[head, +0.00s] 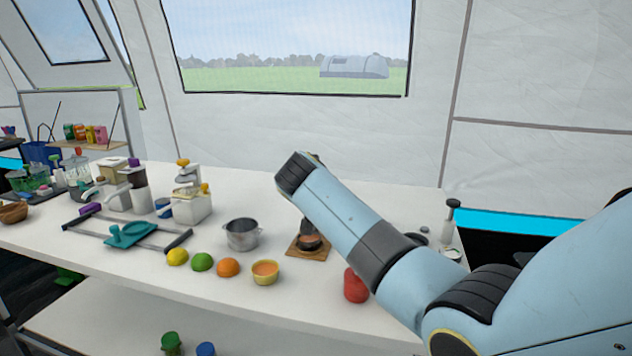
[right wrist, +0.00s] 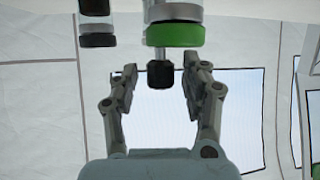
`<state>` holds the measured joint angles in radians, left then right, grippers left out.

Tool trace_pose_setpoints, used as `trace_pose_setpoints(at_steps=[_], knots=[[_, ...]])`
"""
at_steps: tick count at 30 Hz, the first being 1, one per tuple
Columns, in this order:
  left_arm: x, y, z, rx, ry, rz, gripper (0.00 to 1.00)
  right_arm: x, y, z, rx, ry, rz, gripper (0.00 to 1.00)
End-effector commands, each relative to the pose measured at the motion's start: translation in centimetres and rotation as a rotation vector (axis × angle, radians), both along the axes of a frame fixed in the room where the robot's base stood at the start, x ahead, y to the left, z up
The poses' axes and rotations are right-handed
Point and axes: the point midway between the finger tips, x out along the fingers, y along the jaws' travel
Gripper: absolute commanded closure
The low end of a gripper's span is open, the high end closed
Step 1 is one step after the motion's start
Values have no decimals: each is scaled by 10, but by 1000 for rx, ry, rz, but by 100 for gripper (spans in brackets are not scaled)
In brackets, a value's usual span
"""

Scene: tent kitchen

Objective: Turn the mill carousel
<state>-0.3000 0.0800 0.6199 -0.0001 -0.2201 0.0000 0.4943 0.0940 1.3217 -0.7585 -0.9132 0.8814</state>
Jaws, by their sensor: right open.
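In the right wrist view, part of what looks like the mill carousel shows at the top. A mill with a green band (right wrist: 174,36) and a mill with a black band (right wrist: 98,28) are cut off by the top edge. A black knob (right wrist: 160,77) on a short thin rod sits beside the green band. My right gripper (right wrist: 160,76) is open, with one finger on each side of the knob. Contact cannot be told. In the head view my right arm hides its gripper and most of the item on a square wooden base (head: 306,252). My left gripper is out of view.
A teal-handled item (head: 130,235) and jars crowd the left.

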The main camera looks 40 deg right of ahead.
Motion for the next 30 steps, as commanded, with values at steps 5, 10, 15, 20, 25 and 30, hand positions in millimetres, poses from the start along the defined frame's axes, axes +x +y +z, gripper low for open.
trace_pose_setpoints(at_steps=[5,10,15,20,25,30], knots=[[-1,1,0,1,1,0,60,-3,4,2,0,-3,2,53],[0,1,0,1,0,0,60,-22,20,12,2,-3,2,53],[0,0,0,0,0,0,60,-50,45,27,4,-3,1,53],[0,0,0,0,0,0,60,-70,63,38,3,-1,1,53],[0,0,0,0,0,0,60,-82,72,45,1,1,1,53],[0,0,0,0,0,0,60,-84,73,46,0,0,-1,53]])
